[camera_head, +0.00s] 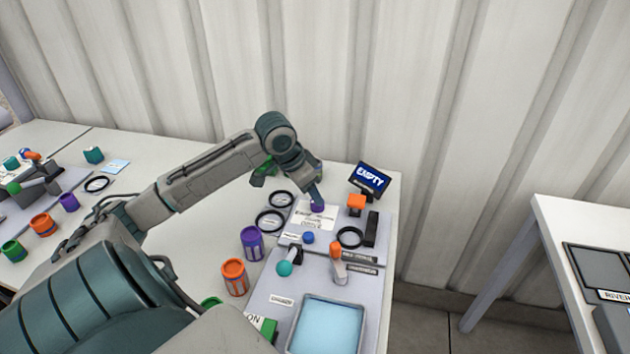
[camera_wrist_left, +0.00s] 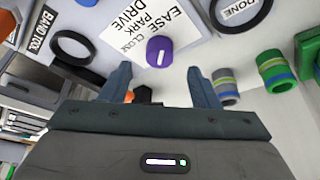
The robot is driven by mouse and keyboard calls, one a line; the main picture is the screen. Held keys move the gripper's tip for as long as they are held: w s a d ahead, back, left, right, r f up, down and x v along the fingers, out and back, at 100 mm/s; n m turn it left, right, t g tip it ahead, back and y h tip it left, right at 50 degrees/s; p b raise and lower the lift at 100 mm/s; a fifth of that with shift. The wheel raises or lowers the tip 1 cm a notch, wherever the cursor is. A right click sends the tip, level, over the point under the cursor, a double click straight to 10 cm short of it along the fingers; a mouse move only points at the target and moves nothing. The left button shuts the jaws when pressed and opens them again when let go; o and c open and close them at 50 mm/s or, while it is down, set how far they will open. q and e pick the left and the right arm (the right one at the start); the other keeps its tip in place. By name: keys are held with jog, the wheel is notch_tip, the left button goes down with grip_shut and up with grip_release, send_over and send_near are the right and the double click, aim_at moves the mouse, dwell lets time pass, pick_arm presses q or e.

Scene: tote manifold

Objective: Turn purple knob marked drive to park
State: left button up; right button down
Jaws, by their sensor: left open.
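The purple knob (camera_head: 317,207) sits on a white label plate (camera_head: 303,217) at the back of the grey panel. In the left wrist view the knob (camera_wrist_left: 159,52) shows a short white line on its top. The label plate (camera_wrist_left: 122,30) there carries the words EASE, PARK, DRIVE and CLOSE. My left gripper (camera_head: 315,191) is close to the knob in the head view. In the left wrist view my left gripper (camera_wrist_left: 158,78) is open, its fingers apart with the knob beyond and between them, and nothing is held. Contact with the knob is not visible. My right gripper is out of view.
Black rings (camera_head: 271,221) lie left of the plate. A screen reading EMPTY (camera_head: 370,181) and an orange block (camera_head: 356,203) stand at the right. A teal ball lever (camera_head: 285,268), an orange-topped handle (camera_head: 337,252) and a blue tray (camera_head: 327,325) are nearer. Purple (camera_head: 252,243) and orange (camera_head: 235,277) cans stand left.

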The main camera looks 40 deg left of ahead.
pick_arm(q)
jog(key=shift+x, duration=2.35)
jog(key=c, duration=1)
